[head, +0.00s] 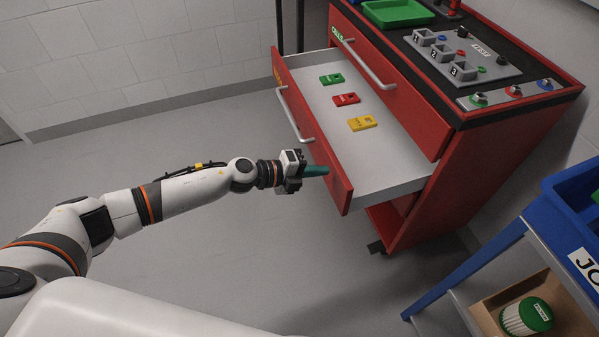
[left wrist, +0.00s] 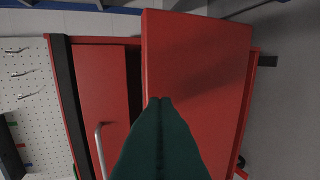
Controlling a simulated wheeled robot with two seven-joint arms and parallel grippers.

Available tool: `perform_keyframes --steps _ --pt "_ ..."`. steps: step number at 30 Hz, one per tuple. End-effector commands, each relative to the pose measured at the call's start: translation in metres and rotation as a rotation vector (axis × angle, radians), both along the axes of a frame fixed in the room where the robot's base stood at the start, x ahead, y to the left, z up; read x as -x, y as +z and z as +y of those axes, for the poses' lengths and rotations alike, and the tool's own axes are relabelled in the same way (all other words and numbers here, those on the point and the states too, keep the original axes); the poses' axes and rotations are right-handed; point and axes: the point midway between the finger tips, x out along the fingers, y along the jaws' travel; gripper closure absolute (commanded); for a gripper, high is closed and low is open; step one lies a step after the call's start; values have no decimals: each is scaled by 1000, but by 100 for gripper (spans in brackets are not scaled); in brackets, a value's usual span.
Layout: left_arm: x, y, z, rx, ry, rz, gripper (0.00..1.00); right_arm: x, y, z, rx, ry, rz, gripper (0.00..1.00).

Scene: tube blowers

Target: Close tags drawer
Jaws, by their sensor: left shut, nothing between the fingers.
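The tags drawer (head: 385,183) is a red-fronted drawer with a grey floor, pulled out from the red cabinet (head: 440,190). Green, red and yellow tags (head: 345,99) lie in it. Its silver handle (head: 294,117) is on the front. My left gripper (head: 322,171) is shut and empty, its green fingertips at the near end of the drawer front, below and right of the handle. In the left wrist view the fingertips (left wrist: 160,103) overlap the red drawer front (left wrist: 200,70); I cannot tell if they touch it. My right gripper is not in view.
An upper drawer with a silver handle (head: 368,64) is shut above. The cabinet top holds a green tray (head: 397,12) and a grey test panel (head: 460,55). A blue-framed cart (head: 470,268) with a green-lidded filter (head: 527,316) stands at the lower right. The floor at left is clear.

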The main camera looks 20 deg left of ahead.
Motion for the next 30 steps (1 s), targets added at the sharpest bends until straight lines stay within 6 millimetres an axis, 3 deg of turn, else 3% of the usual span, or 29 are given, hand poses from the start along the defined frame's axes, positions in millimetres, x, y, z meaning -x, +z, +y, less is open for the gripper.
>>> perform_keyframes --steps 4,20,26,30 --pt "-6 0 -9 0 0 0 100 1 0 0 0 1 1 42" --pt "-10 0 -14 0 1 1 100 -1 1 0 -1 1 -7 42" --pt "-24 2 -36 2 0 0 100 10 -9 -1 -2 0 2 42" --pt "-41 3 -62 3 -1 -1 100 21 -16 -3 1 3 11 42"
